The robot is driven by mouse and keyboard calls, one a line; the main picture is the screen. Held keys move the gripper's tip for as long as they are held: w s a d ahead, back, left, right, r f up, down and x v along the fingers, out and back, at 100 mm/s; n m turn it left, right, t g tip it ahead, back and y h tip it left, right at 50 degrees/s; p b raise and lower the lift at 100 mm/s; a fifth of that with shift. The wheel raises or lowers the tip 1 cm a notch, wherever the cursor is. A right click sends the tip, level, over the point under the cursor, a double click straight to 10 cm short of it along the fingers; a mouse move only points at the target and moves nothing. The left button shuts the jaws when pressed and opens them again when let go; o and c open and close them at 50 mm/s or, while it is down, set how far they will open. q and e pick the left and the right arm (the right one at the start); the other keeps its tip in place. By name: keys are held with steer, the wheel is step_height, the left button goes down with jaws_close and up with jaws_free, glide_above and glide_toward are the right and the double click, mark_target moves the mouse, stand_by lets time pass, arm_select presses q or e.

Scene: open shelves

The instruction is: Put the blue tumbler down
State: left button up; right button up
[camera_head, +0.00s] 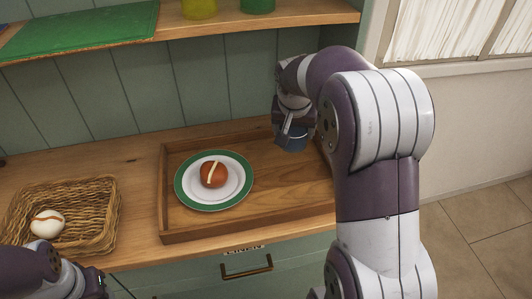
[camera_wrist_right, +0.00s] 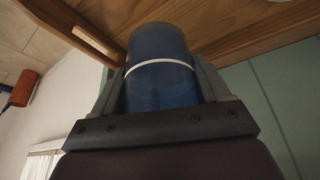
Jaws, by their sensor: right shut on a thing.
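The blue tumbler (camera_head: 291,142) is at the back right of the wooden tray (camera_head: 200,232) in the head view. My right gripper (camera_head: 290,127) is shut on it, with my arm reaching over from the right. In the right wrist view the tumbler (camera_wrist_right: 160,88), with a white band around it, sits between the two fingers of my right gripper (camera_wrist_right: 163,75). I cannot tell whether its base touches the tray. My left arm shows only in part at the lower left, and its gripper is not in view.
A green-rimmed plate (camera_head: 240,187) with a reddish-brown, light-striped ball (camera_head: 213,174) stands on the tray's left half. A wicker basket (camera_head: 100,215) holding a white ball (camera_head: 47,223) is at left. A shelf (camera_head: 180,35) overhangs the back. The tray's front right is clear.

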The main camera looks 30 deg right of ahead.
steer(key=w+a+f, duration=0.3)
steer(key=shift+w+a, duration=0.1)
steer(key=shift+w, duration=0.1)
steer(key=shift+f, duration=1.9)
steer(key=shift+f, duration=0.15)
steer(key=o, duration=1.2)
steer(key=shift+r, duration=0.4)
steer(key=v, duration=1.1)
steer(key=shift+s+a+r, duration=0.2)
steer(key=shift+r, duration=0.05)
